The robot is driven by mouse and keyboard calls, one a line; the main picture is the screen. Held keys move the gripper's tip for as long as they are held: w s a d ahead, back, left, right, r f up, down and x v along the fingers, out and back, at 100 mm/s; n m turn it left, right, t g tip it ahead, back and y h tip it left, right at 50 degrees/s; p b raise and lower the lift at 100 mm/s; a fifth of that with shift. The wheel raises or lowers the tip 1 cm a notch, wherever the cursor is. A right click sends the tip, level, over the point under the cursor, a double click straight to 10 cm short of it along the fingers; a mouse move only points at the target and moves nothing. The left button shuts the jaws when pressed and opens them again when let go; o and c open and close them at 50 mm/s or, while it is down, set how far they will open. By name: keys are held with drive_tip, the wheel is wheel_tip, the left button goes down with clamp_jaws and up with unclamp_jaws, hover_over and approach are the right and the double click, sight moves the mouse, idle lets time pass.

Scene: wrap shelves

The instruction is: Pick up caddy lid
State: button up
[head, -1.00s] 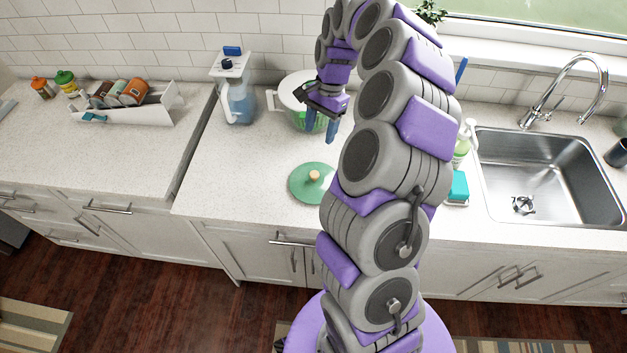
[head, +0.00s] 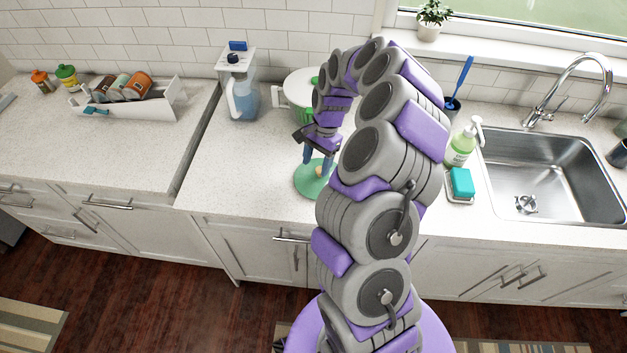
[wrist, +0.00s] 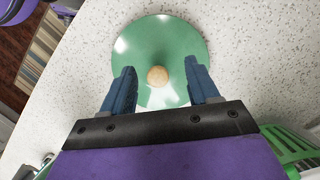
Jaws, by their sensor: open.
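The caddy lid is a round green lid (head: 312,183) with a pale wooden knob, lying flat on the white speckled counter. In the wrist view the lid (wrist: 160,45) lies ahead of my gripper (wrist: 160,80), whose blue fingers are open with the knob (wrist: 158,76) showing between them. My gripper (head: 318,160) is over the lid in the head view, pointing down. The fingers do not touch the knob. My arm hides the lid's right part in the head view.
A white caddy (head: 150,105) with bottles lies farther left. A soap bottle (head: 461,145), a teal sponge (head: 461,182) and the sink (head: 545,180) are right. Counter left of the lid is clear.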

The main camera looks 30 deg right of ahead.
sight(317, 170)
drive_tip(key=d+f, duration=0.1)
drive_tip(key=f, duration=0.1)
drive_tip(key=d+f, duration=0.1)
drive_tip(key=f, duration=0.1)
drive_tip(key=shift+d+b, duration=0.3)
drive_tip(key=shift+d, duration=0.25)
drive_tip(key=shift+a+r, duration=0.1)
drive_tip(key=shift+a, duration=1)
drive_tip(key=shift+c, duration=0.9)
drive_tip(key=shift+a, duration=0.4)
drive_tip(key=shift+c, duration=0.8)
drive_tip(key=shift+r, duration=0.1)
drive_tip(key=shift+c, duration=0.7)
drive_tip(key=shift+s+d, duration=0.1)
drive_tip(key=shift+d, duration=1)
clamp_jaws()
drive_tip(key=shift+a, duration=0.1)
